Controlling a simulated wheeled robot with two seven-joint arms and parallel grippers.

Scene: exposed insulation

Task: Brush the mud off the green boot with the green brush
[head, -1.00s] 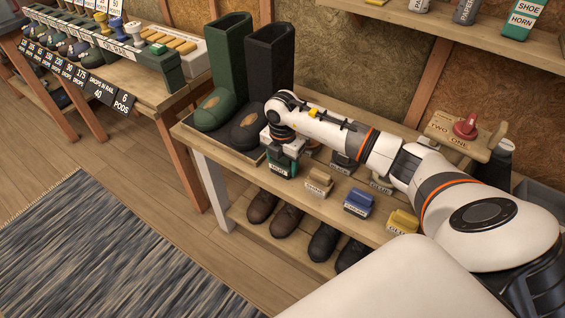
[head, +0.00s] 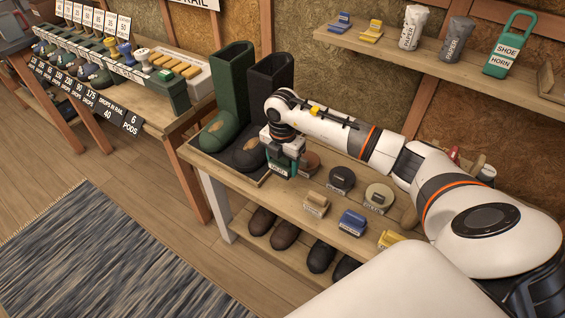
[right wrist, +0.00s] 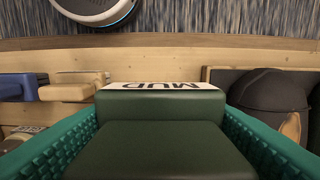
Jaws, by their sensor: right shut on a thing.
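The green boot (head: 231,92) stands upright in a shallow tray at the left end of the bench. A brown mud patch (head: 214,126) shows on its toe. A black boot (head: 270,85) with a similar patch stands beside it. My right gripper (head: 283,152) is shut on the green brush (head: 282,166), just right of the black boot's toe. In the right wrist view the brush (right wrist: 160,135) fills the space between the teal fingers, its MUD label at the far edge. It appears raised off the bench. My left gripper is not in view.
Tan (head: 315,204), blue (head: 352,223) and yellow (head: 390,239) brushes line the bench front. Round tins (head: 341,179) sit behind them. Shoes (head: 285,235) stand on the shelf below. An upper shelf holds a green shoe horn (head: 510,45). A second bench with a rail stands left.

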